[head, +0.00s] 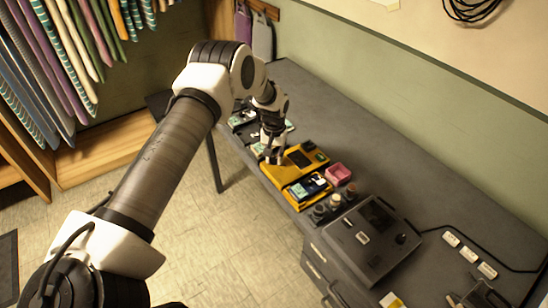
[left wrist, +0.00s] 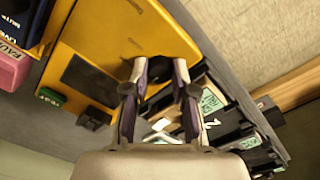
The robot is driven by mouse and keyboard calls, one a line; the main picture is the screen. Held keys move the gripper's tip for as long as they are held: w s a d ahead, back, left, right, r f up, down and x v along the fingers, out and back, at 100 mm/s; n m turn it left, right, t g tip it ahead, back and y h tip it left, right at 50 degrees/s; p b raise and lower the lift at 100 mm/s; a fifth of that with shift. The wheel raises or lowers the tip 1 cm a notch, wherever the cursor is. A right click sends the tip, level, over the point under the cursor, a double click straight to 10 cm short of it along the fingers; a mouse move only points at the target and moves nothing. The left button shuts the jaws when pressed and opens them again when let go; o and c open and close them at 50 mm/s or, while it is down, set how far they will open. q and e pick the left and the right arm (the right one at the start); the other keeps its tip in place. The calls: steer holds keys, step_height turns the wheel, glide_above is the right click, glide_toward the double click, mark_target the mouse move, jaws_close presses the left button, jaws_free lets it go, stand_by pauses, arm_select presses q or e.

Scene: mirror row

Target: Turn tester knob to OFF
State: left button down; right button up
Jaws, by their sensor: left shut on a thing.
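The yellow tester (head: 290,160) lies on the grey workbench (head: 385,140), near its front edge. It also fills the upper left of the left wrist view (left wrist: 100,38), with a dark display panel on its face. My left gripper (head: 273,157) is over the tester's left end. In the left wrist view its fingers (left wrist: 155,72) reach down at the tester's edge and are closed around a dark knob (left wrist: 157,80), mostly hidden between them. The knob's pointer and the OFF mark cannot be read. My right gripper is not in view.
A blue-black meter (head: 308,187) lies at the tester's right end. Small devices with green screens (left wrist: 211,101) lie close beside the gripper. The bench's back is clear.

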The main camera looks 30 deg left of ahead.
mark_target(274, 159)
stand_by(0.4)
arm_select(q)
steer(key=c, duration=0.9)
jaws_free()
steer(key=shift+w, duration=0.1)
steer(key=shift+c, duration=0.2)
step_height(274, 159, up, 12)
steer(key=shift+f, duration=0.15)
